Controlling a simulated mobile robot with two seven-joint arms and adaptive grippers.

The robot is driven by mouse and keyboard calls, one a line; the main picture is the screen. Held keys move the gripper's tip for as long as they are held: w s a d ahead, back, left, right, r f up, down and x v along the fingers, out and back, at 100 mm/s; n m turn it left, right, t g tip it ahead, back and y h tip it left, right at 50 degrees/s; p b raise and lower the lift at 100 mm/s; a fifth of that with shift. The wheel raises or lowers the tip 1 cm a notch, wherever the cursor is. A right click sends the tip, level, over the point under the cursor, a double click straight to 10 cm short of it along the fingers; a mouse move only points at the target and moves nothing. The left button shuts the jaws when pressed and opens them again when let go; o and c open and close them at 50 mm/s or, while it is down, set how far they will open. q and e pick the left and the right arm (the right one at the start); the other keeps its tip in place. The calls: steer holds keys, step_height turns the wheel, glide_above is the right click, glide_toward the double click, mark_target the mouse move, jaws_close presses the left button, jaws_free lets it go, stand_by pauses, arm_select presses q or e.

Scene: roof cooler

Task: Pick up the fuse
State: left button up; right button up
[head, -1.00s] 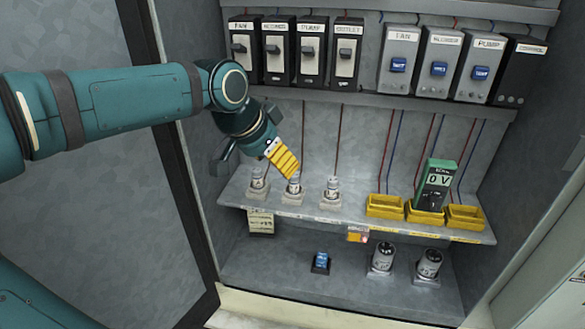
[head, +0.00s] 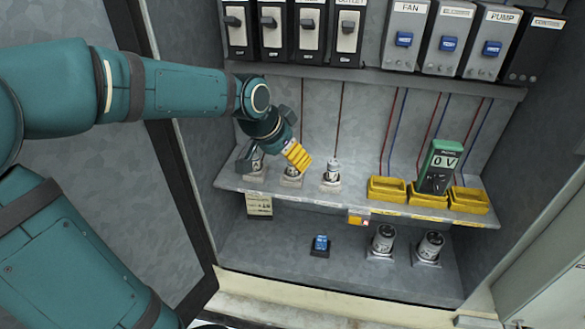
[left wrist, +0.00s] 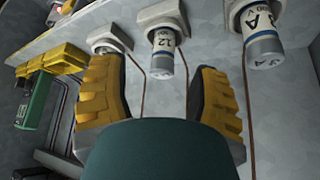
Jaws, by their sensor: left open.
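Three white and grey fuses stand in pale holders on the cabinet shelf: a left fuse (head: 257,163), a middle fuse (head: 291,171) and a right fuse (head: 332,170). My left gripper (head: 297,155) has yellow fingers and hangs at the middle fuse, partly covering it. In the left wrist view, my left gripper (left wrist: 160,98) is open, with the middle fuse (left wrist: 163,58) showing in the gap between its fingers. The left fuse (left wrist: 262,40) is outside the fingers there. The right fuse is mostly hidden behind a finger. My right gripper is not seen.
Yellow trays (head: 387,189) and a green meter (head: 439,166) reading 0 V stand right of the fuses. Switches (head: 404,38) line the shelf above. Two cylinders (head: 383,241) and a blue switch (head: 320,243) sit below. The open cabinet door is at left.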

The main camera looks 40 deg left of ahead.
mark_target(293, 168)
arm_select(q)
steer(key=x, duration=0.4)
steer(key=shift+w+a+f, duration=0.15)
steer(key=shift+w+f, duration=0.05)
steer(key=shift+w, duration=0.1)
jaws_close()
